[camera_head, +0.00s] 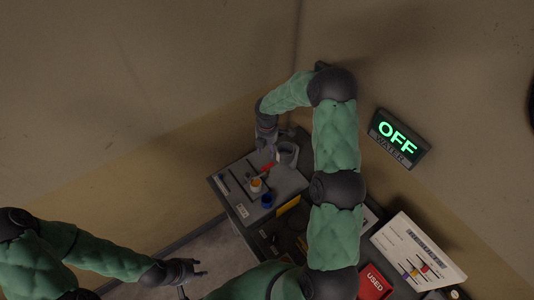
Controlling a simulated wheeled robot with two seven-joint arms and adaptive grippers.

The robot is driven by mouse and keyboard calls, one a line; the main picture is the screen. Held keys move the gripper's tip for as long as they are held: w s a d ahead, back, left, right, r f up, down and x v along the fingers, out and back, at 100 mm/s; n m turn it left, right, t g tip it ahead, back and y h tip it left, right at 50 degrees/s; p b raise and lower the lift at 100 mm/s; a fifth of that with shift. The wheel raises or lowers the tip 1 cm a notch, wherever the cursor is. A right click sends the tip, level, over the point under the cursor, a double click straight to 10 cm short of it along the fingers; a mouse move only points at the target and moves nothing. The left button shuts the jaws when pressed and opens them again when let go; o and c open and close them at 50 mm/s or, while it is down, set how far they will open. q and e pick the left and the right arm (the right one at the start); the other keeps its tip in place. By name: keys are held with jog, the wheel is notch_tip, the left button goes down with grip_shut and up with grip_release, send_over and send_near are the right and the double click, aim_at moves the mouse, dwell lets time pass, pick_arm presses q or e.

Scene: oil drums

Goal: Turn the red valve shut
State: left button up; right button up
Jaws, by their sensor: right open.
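A red handle (267,166), which looks like the valve, shows at the far part of a grey workbench (289,184). My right gripper (278,150) is over the far end of the bench, right beside the red handle, with its fingers apart. Part of the handle is hidden, and I cannot tell whether the fingers touch it. My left gripper (200,267) is open and empty at the lower left, out over the floor, away from the bench.
An orange and white piece (256,185) and a blue piece (267,201) stand on the bench near the handle. A sign (398,139) on the wall glows green with "OFF" above "WATER". A red "USED" container (374,283) and a white panel (418,252) are at lower right.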

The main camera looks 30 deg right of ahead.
aim_at(267, 167)
notch_tip(267, 167, down, 10)
jog(key=shift+s+a+f+p, duration=0.15)
jog(key=shift+f+p, duration=0.1)
jog(key=shift+p, duration=0.7)
jog(key=shift+c, duration=0.2)
grip_shut()
